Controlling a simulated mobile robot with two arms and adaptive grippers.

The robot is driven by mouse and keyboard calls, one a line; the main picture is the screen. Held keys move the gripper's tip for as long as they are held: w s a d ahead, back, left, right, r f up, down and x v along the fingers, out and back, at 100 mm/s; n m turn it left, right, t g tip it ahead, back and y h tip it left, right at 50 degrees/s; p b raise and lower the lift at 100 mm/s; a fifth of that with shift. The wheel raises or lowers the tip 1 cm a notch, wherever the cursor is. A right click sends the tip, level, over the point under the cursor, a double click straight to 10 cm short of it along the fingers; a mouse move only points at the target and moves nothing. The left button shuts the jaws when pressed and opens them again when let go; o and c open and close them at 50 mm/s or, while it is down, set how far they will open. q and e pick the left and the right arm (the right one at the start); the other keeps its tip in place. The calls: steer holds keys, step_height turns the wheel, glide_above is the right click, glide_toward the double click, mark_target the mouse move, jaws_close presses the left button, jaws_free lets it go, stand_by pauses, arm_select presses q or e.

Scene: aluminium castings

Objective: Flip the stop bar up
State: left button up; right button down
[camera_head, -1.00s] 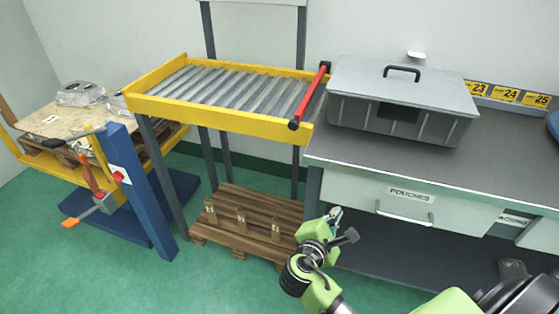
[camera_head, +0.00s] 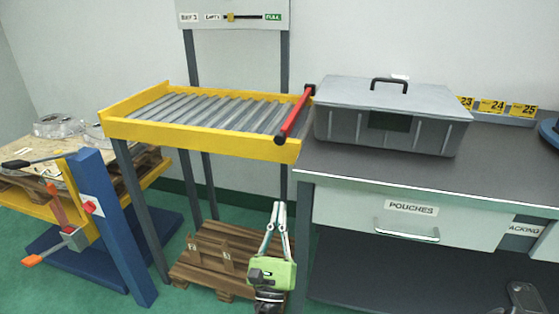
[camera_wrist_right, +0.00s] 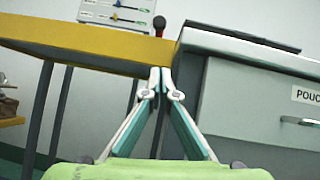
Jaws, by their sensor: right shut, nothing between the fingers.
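The red stop bar (camera_head: 297,113) lies along the right end of the roller conveyor (camera_head: 205,108), with dark ends, low against the yellow frame. In the right wrist view its dark end and a bit of red (camera_wrist_right: 159,24) show above the yellow rail. My right gripper (camera_head: 280,206) is shut and empty, pointing up below the conveyor's right front corner. In the right wrist view its fingertips (camera_wrist_right: 160,72) meet just below the yellow rail, by the gap between conveyor and bench. My left gripper is not in view.
A grey lidded box (camera_head: 390,112) stands on the workbench (camera_head: 470,172), close to the bar's right. A wooden pallet (camera_head: 215,262) lies under the conveyor. A blue post (camera_head: 115,225) and a loaded pallet stand at left.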

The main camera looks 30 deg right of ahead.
steer(key=shift+a+r, duration=0.1)
steer(key=shift+a, duration=0.05)
steer(key=shift+w, duration=0.1)
